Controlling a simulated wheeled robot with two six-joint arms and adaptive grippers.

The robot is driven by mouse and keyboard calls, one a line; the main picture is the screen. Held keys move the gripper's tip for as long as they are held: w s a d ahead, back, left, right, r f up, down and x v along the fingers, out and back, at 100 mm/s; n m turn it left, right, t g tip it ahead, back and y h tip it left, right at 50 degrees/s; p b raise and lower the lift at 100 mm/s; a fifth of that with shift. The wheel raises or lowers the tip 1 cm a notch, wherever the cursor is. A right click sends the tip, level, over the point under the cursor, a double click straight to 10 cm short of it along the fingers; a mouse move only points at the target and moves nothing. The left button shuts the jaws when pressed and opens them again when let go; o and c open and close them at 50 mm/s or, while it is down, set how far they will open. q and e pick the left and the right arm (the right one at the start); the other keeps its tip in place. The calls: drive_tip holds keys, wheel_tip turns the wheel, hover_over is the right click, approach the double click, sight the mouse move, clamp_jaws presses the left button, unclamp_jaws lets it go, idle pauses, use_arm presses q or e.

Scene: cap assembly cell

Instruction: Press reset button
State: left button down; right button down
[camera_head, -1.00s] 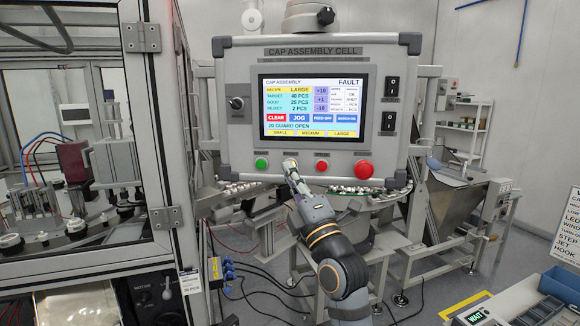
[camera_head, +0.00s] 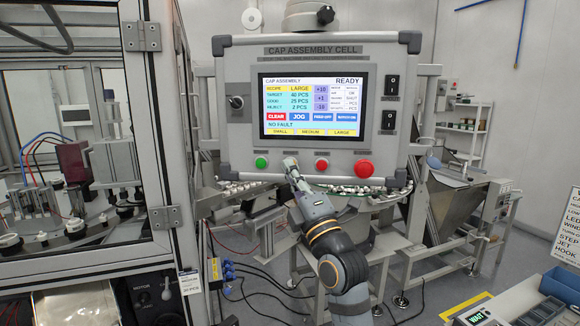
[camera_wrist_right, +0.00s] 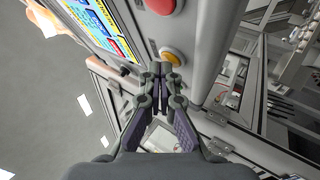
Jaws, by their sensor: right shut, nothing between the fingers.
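The control panel (camera_head: 235,140) carries a row of buttons under its screen (camera_head: 313,106). The screen reads READY and NO FAULT. My left gripper is out of view.
Two black rocker switches (camera_head: 391,86) sit right of the screen and a key switch (camera_head: 236,102) left of it. A framed machine enclosure (camera_head: 160,130) stands at the left. Blue bins (camera_head: 560,285) are at the lower right.

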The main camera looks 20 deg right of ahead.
drive_tip(key=shift+s+a, duration=0.2)
drive_tip(key=shift+s, duration=0.1)
drive_tip(key=shift+s+f+b, duration=0.1)
drive_tip(key=shift+b, duration=0.2)
